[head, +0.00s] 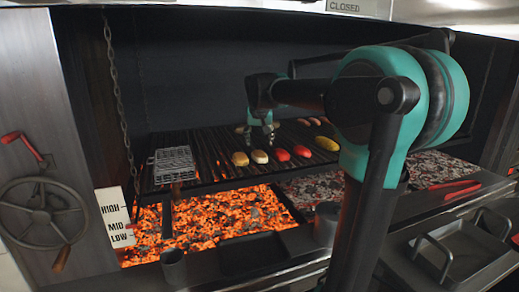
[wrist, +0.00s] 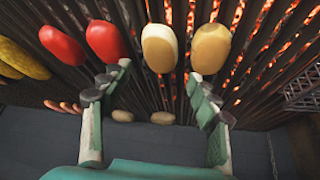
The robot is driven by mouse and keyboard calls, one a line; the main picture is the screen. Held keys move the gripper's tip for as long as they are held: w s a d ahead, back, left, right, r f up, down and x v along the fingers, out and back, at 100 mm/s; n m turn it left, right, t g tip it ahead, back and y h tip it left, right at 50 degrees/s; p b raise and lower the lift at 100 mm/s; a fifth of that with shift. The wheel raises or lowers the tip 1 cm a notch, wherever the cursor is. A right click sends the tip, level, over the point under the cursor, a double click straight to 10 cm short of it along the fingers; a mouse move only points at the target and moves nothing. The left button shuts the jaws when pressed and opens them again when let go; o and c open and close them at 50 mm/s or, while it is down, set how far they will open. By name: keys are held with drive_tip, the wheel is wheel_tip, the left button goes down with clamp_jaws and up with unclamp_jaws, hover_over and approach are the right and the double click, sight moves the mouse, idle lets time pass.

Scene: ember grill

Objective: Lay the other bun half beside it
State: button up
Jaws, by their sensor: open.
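Two pale, oval bun halves lie side by side near the front of the grill grate. In the head view one bun half (head: 240,158) is at the left and the other bun half (head: 259,156) is just right of it. In the wrist view they are the right bun half (wrist: 211,48) and the left bun half (wrist: 159,48), lying flat with a small gap between them. My gripper (head: 260,136) is open and empty above the grate, just behind the bun halves. In the wrist view its spread fingers (wrist: 157,82) stand apart from both.
Two red pieces (head: 282,154) and a yellow piece (head: 327,143) continue the row rightward. Two small tan ovals (wrist: 143,117) and several sausages (head: 308,121) lie farther back. A wire basket (head: 173,163) stands left. Embers (head: 225,213) glow below. Bare grate lies between basket and buns.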

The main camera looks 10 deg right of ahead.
drive_tip(key=shift+v, duration=2.2)
